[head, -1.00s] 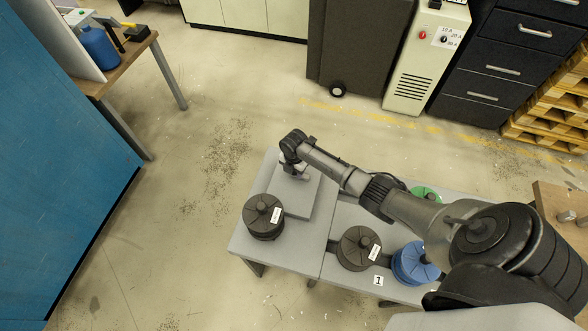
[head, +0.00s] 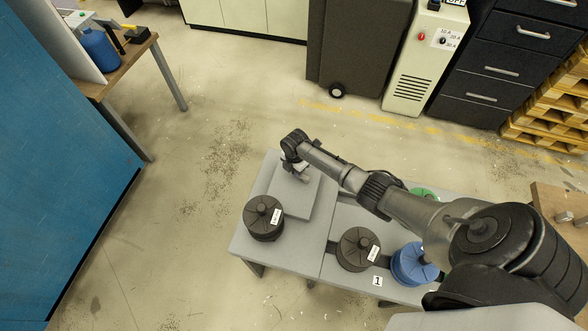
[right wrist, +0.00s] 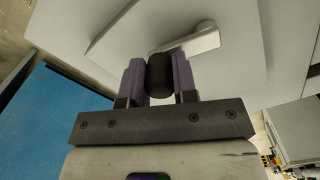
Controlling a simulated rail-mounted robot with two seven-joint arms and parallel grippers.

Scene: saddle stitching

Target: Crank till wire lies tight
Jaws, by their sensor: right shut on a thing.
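In the right wrist view a black crank knob (right wrist: 159,76) sits between the two purple-padded fingers of my right gripper (right wrist: 159,70). The gripper is shut on it. A light grey crank arm (right wrist: 198,41) runs from the knob up to the right over a flat grey plate. In the head view my right arm reaches in from the right, and its gripper (head: 297,172) is over the grey block (head: 297,196) on the table. The crank is mostly hidden there by my wrist. The wire cannot be made out. My left gripper is not in view.
A dark labelled spool (head: 262,217) stands close by the grey block. Another dark spool (head: 357,248), a blue spool (head: 413,263) and a partly hidden green one (head: 423,193) stand on the table's right part. Open floor (head: 200,220) lies to the left.

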